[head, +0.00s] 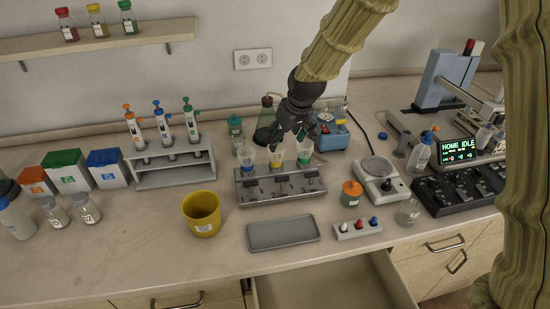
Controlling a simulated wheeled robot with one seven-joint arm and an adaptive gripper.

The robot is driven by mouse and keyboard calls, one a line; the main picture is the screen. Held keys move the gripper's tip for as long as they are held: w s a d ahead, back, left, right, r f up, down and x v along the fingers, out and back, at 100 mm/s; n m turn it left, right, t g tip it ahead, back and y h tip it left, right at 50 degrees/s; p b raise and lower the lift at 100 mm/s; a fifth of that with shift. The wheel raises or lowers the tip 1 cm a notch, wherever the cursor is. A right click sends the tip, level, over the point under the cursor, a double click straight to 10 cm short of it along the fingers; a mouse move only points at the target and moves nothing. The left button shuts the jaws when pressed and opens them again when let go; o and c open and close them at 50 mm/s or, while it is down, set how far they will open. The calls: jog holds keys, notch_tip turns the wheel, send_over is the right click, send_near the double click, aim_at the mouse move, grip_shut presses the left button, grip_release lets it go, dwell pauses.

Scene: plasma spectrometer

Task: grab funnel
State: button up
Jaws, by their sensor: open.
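Three small clear funnel-like cups stand in a row on a grey metal stand (282,194): one with a blue band (247,160), one with yellow (275,160), one with green (304,156). I cannot tell for sure which is the funnel, or whether all are. My gripper (289,138) is open and points down from above, just over the yellow and green cups. Its dark fingers partly hide the space behind the stand. I cannot tell whether a finger touches a cup. Nothing shows held.
A yellow bucket (202,213), a grey tray (283,233) and an orange-capped jar (351,193) stand in front. Behind are a green-tinted flask (266,116) and a blue device (333,133). A balance (381,181) is at right. A drawer (335,285) is open at the front.

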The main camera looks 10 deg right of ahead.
aim_at(279, 161)
jog(key=x, duration=0.4)
jog(key=shift+w+a+f+p, duration=0.1)
jog(key=shift+w+a+p, duration=0.05)
jog(key=shift+w+p, duration=0.25)
jog(key=shift+s+a+f+p, duration=0.3)
jog(key=shift+s+f+p, duration=0.1)
jog(key=shift+p, duration=0.35)
jog(key=x, duration=0.3)
jog(key=shift+w+f+p, duration=0.15)
jog(key=shift+w+p, duration=0.15)
jog(key=shift+w, duration=0.1)
jog(key=shift+s, duration=0.3)
jog(key=shift+w, duration=0.2)
jog(key=shift+c, duration=1.4)
jog(key=c, duration=0.8)
